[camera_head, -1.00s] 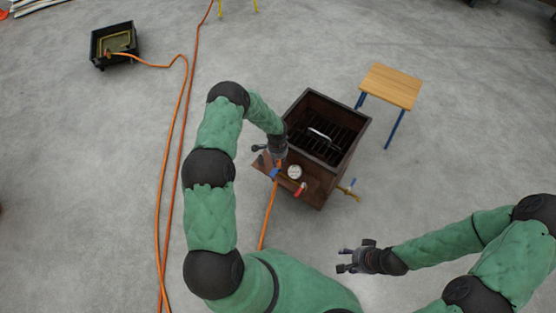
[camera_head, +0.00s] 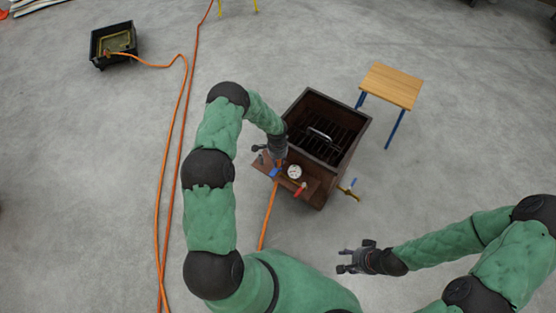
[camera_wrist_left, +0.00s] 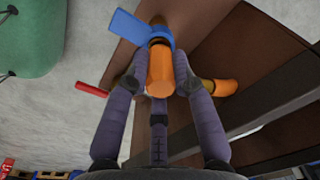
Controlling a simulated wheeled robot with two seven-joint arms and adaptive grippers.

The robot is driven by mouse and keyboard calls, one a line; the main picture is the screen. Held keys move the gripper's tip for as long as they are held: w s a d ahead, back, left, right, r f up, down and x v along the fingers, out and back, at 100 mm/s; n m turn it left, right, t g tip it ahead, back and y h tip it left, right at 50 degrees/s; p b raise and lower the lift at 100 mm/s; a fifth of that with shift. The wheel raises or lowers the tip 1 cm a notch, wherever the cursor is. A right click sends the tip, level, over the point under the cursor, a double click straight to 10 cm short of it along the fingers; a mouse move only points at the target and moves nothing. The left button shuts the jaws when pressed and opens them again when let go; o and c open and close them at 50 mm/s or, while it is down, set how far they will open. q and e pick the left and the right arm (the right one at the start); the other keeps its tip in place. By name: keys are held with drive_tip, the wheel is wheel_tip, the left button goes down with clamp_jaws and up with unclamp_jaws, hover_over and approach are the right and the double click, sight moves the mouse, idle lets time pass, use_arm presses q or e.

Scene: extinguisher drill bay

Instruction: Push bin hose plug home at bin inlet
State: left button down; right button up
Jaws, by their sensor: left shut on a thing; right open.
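The burn bin (camera_head: 326,182) is a dark brown open box with a black grate inside, right of my left gripper (camera_head: 268,158). A small brown shelf on its near side carries a white gauge (camera_head: 295,171), a blue lever (camera_head: 274,172) and a red handle (camera_head: 300,189). In the left wrist view my left gripper (camera_wrist_left: 160,78) is shut on the orange hose plug (camera_wrist_left: 160,70). The plug's far end meets the fitting below the blue lever (camera_wrist_left: 142,28); I cannot tell how deep it sits. My right gripper (camera_head: 357,258) is open and empty, apart from the bin.
An orange hose (camera_head: 268,220) runs down from the shelf, and more hose lies along the floor at left. A wooden-topped stand (camera_head: 392,86) is behind the bin at right. A black tray (camera_head: 98,58) stands far left. A yellow-handled valve (camera_head: 349,192) sticks out of the bin's right side.

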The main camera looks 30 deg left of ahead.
use_arm(q)
drive_tip(key=shift+f+b, duration=0.45)
drive_tip(key=shift+f, duration=0.15)
idle(0.3)
drive_tip(key=c, duration=1)
unclamp_jaws()
drive_tip(key=shift+o, duration=0.2)
drive_tip(key=shift+r, duration=0.15)
drive_tip(key=r, duration=1.1)
drive_tip(key=shift+s+r, duration=0.2)
drive_tip(key=shift+r, duration=0.2)
